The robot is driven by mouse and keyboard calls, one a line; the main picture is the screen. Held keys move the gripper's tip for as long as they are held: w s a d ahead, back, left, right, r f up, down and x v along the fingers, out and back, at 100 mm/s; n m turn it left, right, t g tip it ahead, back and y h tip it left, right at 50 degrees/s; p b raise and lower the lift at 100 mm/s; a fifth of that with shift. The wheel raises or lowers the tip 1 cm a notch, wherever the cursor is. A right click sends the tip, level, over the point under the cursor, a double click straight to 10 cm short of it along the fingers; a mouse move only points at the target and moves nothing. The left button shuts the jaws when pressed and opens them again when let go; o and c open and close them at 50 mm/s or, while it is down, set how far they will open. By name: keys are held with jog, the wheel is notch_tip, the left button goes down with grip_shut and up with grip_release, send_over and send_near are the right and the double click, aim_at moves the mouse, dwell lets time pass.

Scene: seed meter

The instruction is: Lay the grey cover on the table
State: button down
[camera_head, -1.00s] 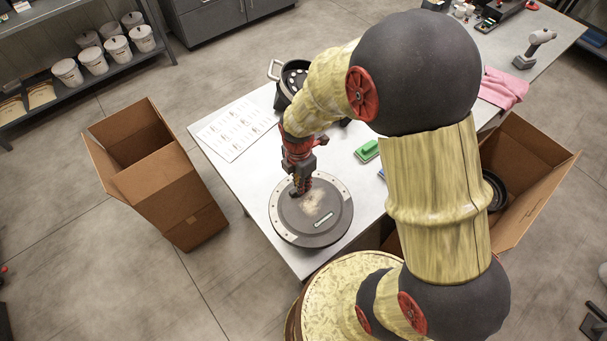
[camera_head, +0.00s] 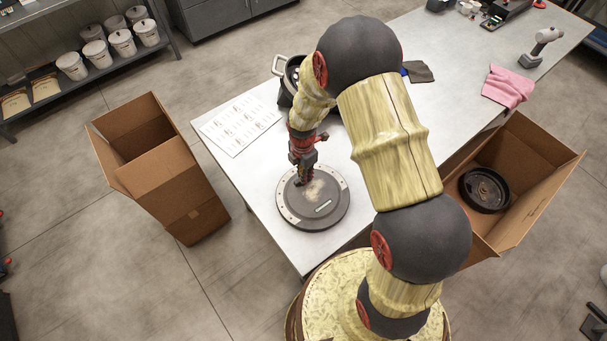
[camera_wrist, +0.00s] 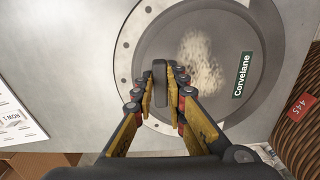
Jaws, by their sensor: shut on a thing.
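The grey cover (camera_head: 335,187) is a round dark disc with a paler studded rim, a dusty patch and a small green label. It is level, over the near left part of the table (camera_head: 262,185). My gripper (camera_head: 303,181) points down and is shut on the cover's upright handle. In the wrist view, my gripper (camera_wrist: 160,88) has its fingers on both sides of the dark handle (camera_wrist: 160,75), off the middle of the cover (camera_wrist: 185,110). Whether the underside touches the table is hidden.
A black pot (camera_head: 291,75) stands behind, partly hidden by my arm. A printed sheet (camera_head: 240,125) lies left. An open carton (camera_head: 185,190) stands left on the floor; another (camera_head: 535,200) at right holds a black round part (camera_head: 485,190). A pink cloth (camera_head: 508,86) lies far right.

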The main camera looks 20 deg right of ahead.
jog(key=c, duration=1.8)
grip_release()
